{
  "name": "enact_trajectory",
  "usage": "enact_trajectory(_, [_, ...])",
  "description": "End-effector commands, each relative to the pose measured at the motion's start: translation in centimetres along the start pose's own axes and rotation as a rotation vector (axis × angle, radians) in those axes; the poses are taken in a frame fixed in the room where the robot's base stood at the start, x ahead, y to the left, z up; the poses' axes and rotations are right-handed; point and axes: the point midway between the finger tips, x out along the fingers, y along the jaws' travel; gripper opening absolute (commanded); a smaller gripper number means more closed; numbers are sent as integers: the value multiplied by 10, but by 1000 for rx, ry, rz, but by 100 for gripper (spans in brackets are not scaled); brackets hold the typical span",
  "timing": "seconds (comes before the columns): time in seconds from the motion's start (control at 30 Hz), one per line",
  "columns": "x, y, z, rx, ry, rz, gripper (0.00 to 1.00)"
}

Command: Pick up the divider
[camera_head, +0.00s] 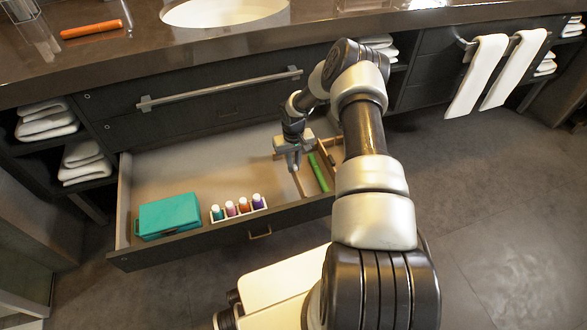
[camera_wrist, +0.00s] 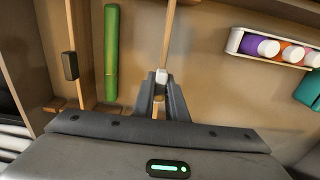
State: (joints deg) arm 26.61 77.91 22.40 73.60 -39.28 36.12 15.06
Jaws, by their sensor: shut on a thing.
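The divider is a thin light-wood strip in the open drawer. In the wrist view the divider (camera_wrist: 172,38) runs away from between my fingertips toward the top edge. In the head view the divider (camera_head: 298,183) shows just below my gripper (camera_head: 293,160). In the wrist view my gripper (camera_wrist: 161,88) is shut on the strip's near part, and the fingers hide some of it. I cannot tell whether the strip is lifted off the drawer floor.
The drawer (camera_head: 190,245) holds a green stick (camera_head: 318,172) right of the divider, a white rack (camera_head: 240,214) of small bottles and a teal box (camera_head: 168,216) to the left. Another wooden strip (camera_wrist: 82,45) with a dark block (camera_wrist: 70,66) lies beyond the stick. The drawer's middle floor is bare.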

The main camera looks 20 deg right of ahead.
Motion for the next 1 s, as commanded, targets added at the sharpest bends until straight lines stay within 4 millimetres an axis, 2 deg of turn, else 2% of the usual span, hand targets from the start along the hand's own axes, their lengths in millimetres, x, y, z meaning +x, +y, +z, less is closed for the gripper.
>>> enact_trajectory(0.03, [-14, 0, -1, 0, 3, 1, 0])
enact_trajectory(0.5, [-117, 0, -1, 1, 2, 1, 0])
enact_trajectory(0.7, [-140, 0, 0, 0, 2, 0, 0])
enact_trajectory(1.0, [-153, 0, 0, 0, 1, 0, 0])
